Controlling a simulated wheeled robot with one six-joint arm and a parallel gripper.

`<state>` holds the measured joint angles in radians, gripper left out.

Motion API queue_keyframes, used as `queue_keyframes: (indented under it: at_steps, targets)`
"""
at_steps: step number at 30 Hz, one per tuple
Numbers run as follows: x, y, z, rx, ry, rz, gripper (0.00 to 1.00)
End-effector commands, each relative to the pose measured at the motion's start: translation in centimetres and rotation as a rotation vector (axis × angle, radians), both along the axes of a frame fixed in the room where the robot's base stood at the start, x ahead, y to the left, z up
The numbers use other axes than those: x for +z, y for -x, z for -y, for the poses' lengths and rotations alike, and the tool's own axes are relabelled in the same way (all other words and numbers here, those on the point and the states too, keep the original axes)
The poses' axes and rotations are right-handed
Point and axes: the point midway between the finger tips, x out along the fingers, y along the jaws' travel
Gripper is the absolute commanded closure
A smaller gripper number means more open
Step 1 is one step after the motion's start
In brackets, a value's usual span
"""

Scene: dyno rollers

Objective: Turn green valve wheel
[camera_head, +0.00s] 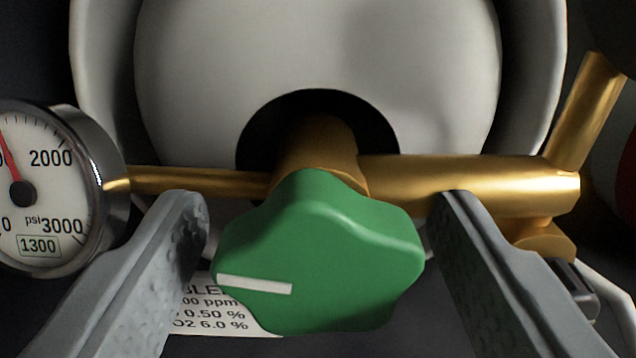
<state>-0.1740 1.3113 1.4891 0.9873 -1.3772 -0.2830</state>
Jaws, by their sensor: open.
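The green valve wheel (335,260) is a lobed knob with a white line on the lower left of its face. It sits at the centre of the view, on a brass valve body (318,160). My gripper (322,205) is open, with one grey finger to the left of the wheel and one to the right. I cannot tell how far the fingertips reach past the wheel in depth.
A round pressure gauge (45,185) with a red needle is at the left, joined by a thin brass tube. A thick brass pipe (470,182) runs right and bends upward. A white cylinder (320,50) stands behind. A printed label (225,312) shows below, partly hidden.

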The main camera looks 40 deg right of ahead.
Motion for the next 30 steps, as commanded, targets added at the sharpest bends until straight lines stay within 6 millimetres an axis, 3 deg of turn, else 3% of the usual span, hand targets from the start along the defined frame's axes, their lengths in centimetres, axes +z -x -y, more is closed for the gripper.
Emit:
queue_keyframes:
  at_steps: [10, 15, 17, 30]
  targets:
    - [0.01, -0.22, 0.21, 0.0, 0.0, 0.0, 0.38]
    - [0.02, -0.21, 0.2, 0.0, 0.0, 0.0, 0.71]
    - [0.02, -0.21, 0.2, 0.0, 0.0, 0.0, 0.8]
    - [0.03, -0.22, 0.18, 0.0, -0.066, 0.066, 0.79]
